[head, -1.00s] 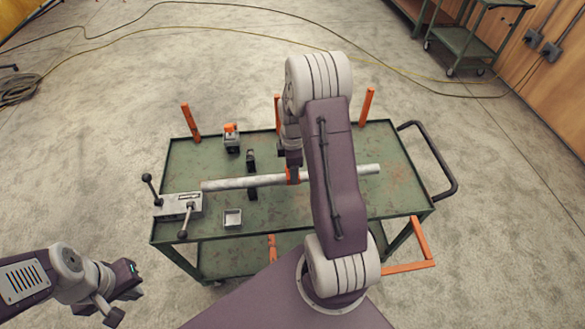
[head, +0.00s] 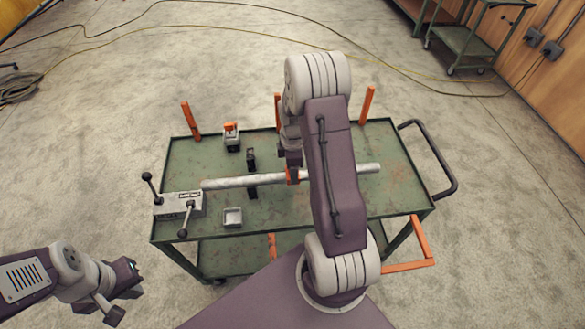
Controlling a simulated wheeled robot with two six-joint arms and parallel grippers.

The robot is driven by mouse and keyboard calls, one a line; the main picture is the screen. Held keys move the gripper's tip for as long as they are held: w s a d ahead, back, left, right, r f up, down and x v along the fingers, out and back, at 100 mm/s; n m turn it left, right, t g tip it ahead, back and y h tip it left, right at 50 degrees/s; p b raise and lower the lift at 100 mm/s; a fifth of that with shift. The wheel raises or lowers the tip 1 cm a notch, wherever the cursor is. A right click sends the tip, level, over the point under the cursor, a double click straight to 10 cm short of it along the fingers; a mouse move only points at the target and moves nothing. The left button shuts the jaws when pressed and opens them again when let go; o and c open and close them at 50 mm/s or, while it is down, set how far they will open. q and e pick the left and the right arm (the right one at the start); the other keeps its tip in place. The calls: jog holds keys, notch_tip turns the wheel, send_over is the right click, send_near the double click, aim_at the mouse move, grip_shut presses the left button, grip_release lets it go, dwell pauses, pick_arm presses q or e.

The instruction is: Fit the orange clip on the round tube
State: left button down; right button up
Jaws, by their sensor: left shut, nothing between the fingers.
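The round tube (head: 230,183) is a long pale grey bar lying left to right above the green cart top. An orange piece (head: 292,176), apparently the orange clip, is at the tube near its middle, directly below my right gripper. Whether it is around the tube or only against it is too small to tell. My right gripper (head: 292,165) points down over the tube; its fingers are mostly hidden, so its grip is unclear. My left gripper (head: 129,282) is shut and empty, off the cart at the lower left. My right arm hides part of the tube.
A grey clamp block (head: 178,205) with black-knobbed levers stands at the tube's left end. A small grey tray (head: 232,217), a block with an orange top (head: 231,137) and black supports (head: 252,159) are on the cart (head: 390,150). Orange posts (head: 190,121) rise at its back edge.

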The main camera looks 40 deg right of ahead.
jog(key=shift+f, duration=0.2)
jog(key=o, duration=1.5)
jog(key=shift+r, duration=0.1)
notch_tip(320, 180, up, 9)
jog(key=shift+f+p, duration=0.1)
jog(key=shift+p, duration=0.25)
